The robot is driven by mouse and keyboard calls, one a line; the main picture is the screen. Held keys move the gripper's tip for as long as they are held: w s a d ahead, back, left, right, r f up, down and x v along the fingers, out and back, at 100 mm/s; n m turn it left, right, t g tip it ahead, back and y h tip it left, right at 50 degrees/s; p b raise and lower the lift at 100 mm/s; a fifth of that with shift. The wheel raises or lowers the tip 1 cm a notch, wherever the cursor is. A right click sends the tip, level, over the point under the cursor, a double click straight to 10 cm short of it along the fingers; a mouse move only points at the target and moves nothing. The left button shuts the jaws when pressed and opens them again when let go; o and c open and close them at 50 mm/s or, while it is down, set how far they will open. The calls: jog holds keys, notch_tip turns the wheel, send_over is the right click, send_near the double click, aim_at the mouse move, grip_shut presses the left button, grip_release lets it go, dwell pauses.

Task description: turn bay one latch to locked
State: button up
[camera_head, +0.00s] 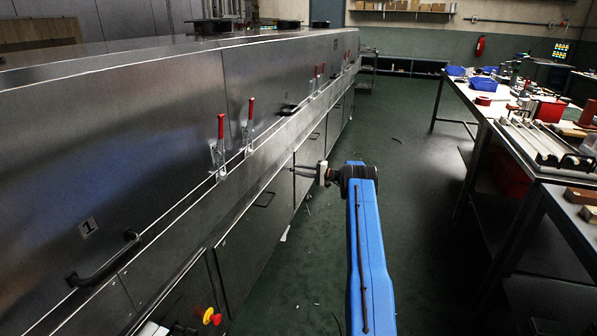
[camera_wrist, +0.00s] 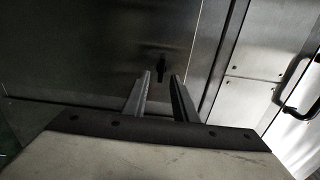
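The tunnel dryer's long steel side (camera_head: 120,130) fills the left of the head view, with a plate marked 1 (camera_head: 88,226) on its near panel. A red-handled latch (camera_head: 220,130) stands upright at that panel's far lower edge. A second red-handled latch (camera_head: 250,112) stands upright just beyond it. My gripper (camera_head: 292,171) is beside the dryer's lower panels, below and to the right of these latches, apart from both. In the wrist view its two fingers (camera_wrist: 161,79) are apart with nothing between them. A small dark fitting (camera_wrist: 162,64) on a panel shows beyond the fingertips; I cannot tell whether it is a latch.
A black bar handle (camera_head: 103,262) sticks out of the near panel. A red and yellow knob (camera_head: 211,317) is low on the dryer. Workbenches (camera_head: 478,120) with tools and trays line the right. The green floor aisle (camera_head: 405,140) between is mostly clear.

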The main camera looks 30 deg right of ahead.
jog(key=v, duration=1.6)
jog(key=shift+d, duration=0.2)
jog(key=shift+s, duration=0.1)
